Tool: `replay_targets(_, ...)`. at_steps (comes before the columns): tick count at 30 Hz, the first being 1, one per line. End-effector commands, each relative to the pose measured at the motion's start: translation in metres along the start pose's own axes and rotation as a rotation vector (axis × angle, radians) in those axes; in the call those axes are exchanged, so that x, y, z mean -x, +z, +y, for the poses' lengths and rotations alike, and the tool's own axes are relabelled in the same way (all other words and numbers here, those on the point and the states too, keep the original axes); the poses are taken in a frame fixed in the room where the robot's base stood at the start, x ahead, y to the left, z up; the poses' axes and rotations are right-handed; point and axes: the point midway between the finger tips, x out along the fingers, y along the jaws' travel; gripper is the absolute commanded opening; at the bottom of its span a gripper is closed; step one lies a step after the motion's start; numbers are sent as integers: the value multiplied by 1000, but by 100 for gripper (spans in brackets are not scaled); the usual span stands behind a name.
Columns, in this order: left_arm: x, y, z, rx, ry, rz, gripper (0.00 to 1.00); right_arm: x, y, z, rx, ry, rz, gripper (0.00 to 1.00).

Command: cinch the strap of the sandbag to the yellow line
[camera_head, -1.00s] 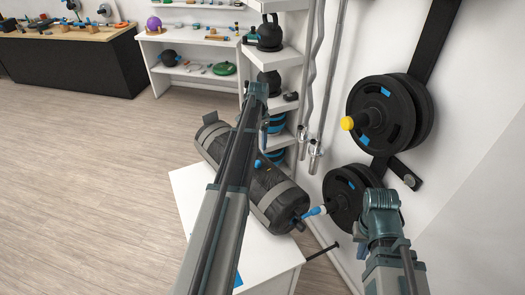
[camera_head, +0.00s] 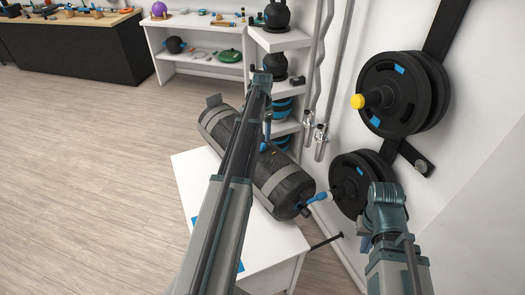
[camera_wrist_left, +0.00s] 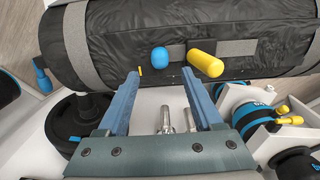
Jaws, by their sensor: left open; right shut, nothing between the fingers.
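The sandbag (camera_head: 290,185), a dark cylinder with grey bands, lies on a white table (camera_head: 192,190). My left arm crosses over it. The bag fills the top of the left wrist view (camera_wrist_left: 120,35). There, a blue knob (camera_wrist_left: 159,56) and a yellow cylindrical piece (camera_wrist_left: 205,64) sit on its side, with a small yellow mark (camera_wrist_left: 140,71) left of them. My left gripper (camera_wrist_left: 162,83) is open and empty, its fingers just short of the bag. I cannot tell which piece is the strap. My right gripper (camera_head: 366,243), mostly hidden by its arm, is shut, apart from the bag.
Weight plates (camera_head: 395,95) hang on the right wall, with a yellow-tipped peg (camera_head: 359,101). Lower plates (camera_head: 350,175) are close to the bag's right end. A shelf with kettlebells (camera_head: 275,60) stands behind the bag. The floor (camera_head: 90,180) to the left is clear.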

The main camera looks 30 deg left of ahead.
Motion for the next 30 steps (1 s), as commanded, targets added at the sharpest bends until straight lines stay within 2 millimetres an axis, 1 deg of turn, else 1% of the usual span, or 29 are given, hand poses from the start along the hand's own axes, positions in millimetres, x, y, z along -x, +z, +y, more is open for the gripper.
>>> replay_targets(1, -15, 0, 0, 0, 0, 0, 68, -15, -1, -1, -1, 0, 1, 0)
replay_targets(9, -53, 0, 0, 0, 0, 0, 68, -53, -4, -5, 0, 1, 2, 0)
replay_targets(12, -64, 0, 0, 0, 0, 0, 68, -64, -4, -6, 3, 1, 2, 0)
replay_targets(17, -73, 0, 0, 0, 0, 0, 68, -73, -5, -7, 6, 2, 1, 0)
replay_targets(26, -72, 0, 0, 0, 0, 0, 68, -72, -4, -6, 7, 2, 1, 0)
replay_targets(30, -72, 0, 0, 0, 0, 0, 42, -72, -4, -6, 7, 2, 1, 0)
